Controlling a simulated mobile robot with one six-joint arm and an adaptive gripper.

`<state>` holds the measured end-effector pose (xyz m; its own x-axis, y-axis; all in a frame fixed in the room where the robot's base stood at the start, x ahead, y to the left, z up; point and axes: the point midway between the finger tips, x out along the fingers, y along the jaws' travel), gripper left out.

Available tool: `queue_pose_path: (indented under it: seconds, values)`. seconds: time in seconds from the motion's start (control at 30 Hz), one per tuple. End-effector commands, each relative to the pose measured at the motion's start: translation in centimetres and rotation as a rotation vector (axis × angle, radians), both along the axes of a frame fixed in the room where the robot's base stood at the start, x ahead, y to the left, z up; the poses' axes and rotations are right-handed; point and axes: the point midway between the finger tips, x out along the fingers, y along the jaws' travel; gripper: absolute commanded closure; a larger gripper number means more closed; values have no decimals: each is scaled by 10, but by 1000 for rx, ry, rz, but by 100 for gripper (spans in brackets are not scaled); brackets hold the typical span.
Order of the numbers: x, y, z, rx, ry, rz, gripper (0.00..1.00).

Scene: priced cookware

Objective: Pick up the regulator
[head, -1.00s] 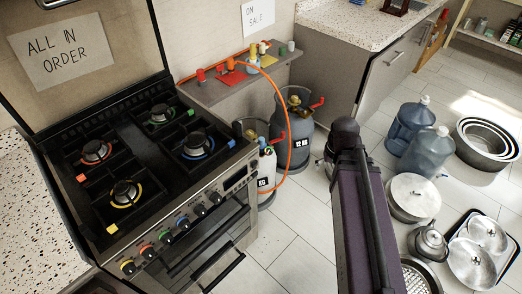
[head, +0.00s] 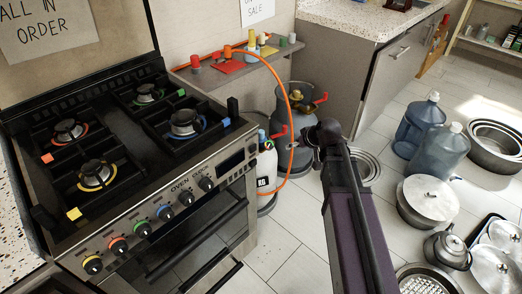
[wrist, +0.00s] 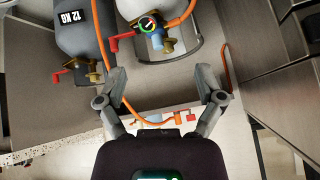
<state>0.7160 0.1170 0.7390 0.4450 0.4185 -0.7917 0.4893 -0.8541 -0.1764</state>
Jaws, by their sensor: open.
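The regulator (wrist: 148,24) has a round gauge with a dark face and a coloured rim, above a blue part and brass fittings. In the wrist view it sits at the top of the white gas cylinder (wrist: 113,47), with a red handle beside it and an orange hose leading off. In the head view the white cylinder (head: 266,170) stands beside the stove, and only a small blue bit of the regulator (head: 262,136) shows. My gripper (wrist: 163,82) is open and empty. The regulator lies beyond its fingertips, apart from them. In the head view I cannot make out the fingers.
A grey cylinder (wrist: 75,30) with a brass valve and red handle stands beside the white one. The orange hose (head: 287,100) arches from a shelf (head: 208,75) of small fittings. The stove (head: 200,160) is left; water jugs (head: 446,150) and pots crowd the right floor.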

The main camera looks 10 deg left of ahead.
Motion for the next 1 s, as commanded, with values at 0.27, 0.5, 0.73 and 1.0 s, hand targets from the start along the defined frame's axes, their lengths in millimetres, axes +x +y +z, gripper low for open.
queue_pose_path:
  seconds: [0.27,0.5,0.73,1.0]
  values:
    - [43,27,-46,59,-156,53,13]
    - [76,47,-73,100,-289,79,13]
    - [107,62,-99,131,-413,85,13]
    - [131,74,-116,150,-517,79,13]
